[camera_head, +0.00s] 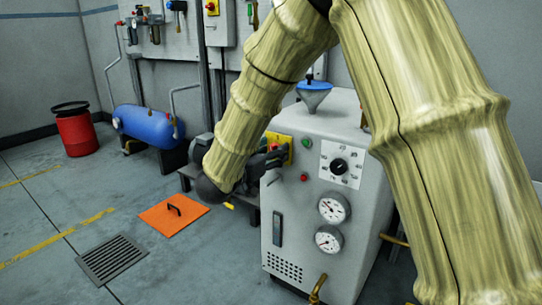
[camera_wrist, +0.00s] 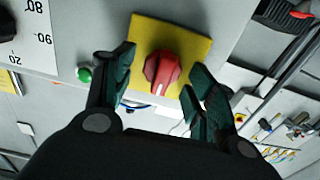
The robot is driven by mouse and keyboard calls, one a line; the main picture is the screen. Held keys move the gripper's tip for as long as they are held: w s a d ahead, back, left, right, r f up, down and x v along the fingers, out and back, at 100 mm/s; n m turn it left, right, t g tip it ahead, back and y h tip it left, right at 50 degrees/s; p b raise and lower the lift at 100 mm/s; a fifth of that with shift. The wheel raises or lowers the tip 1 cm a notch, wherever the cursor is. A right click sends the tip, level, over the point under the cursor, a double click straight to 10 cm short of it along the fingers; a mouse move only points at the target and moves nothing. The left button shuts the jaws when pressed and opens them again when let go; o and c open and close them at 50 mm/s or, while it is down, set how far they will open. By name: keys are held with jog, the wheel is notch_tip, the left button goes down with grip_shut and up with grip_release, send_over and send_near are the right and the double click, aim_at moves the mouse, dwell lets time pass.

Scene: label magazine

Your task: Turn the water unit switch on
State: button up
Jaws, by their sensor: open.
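A red rotary switch (camera_wrist: 162,70) sits on a yellow plate (camera_wrist: 197,45) in the wrist view. Its white mark points down in that view. In the head view the yellow plate (camera_head: 288,143) is on the upper left of the grey cabinet's front, and the switch is mostly hidden by my gripper. My gripper (camera_wrist: 160,75) is open, with one green finger on each side of the switch. I cannot tell whether either finger touches it. In the head view my gripper (camera_head: 274,158) is dark and close to the plate.
The grey cabinet (camera_head: 310,250) also has a green button (camera_head: 307,142), a black dial (camera_head: 339,166), a red button (camera_head: 304,178) and two gauges. A blue funnel (camera_head: 314,90) stands on top. An orange hatch (camera_head: 174,214) and a floor grate (camera_head: 112,258) lie to the left.

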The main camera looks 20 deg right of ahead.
dwell(0.3)
jog(key=shift+w, duration=0.1)
jog(key=c, duration=1)
jog(key=shift+o, duration=0.2)
jog(key=shift+d+p, duration=0.1)
jog(key=shift+p, duration=0.2)
jog(key=m+p, duration=0.2)
jog(key=m, duration=0.1)
jog(key=shift+r, duration=0.1)
jog(key=m+p, duration=0.1)
jog(key=m, duration=0.2)
jog(key=m+p, duration=0.1)
jog(key=m, duration=0.1)
jog(key=shift+s+d+f+p, duration=0.1)
jog(key=shift+s+f+p, duration=0.15)
jog(key=shift+p, duration=0.1)
jog(key=m, duration=0.4)
jog(key=shift+f+m, duration=0.2)
jog(key=shift+m, duration=0.2)
jog(key=shift+s+d+f+m+b, duration=0.1)
jog(key=shift+m+b, duration=0.1)
jog(key=shift+m, duration=1.1)
jog(key=shift+f+m+b, duration=0.1)
jog(key=shift+m+b, duration=0.05)
jog(key=shift+m, duration=1.15)
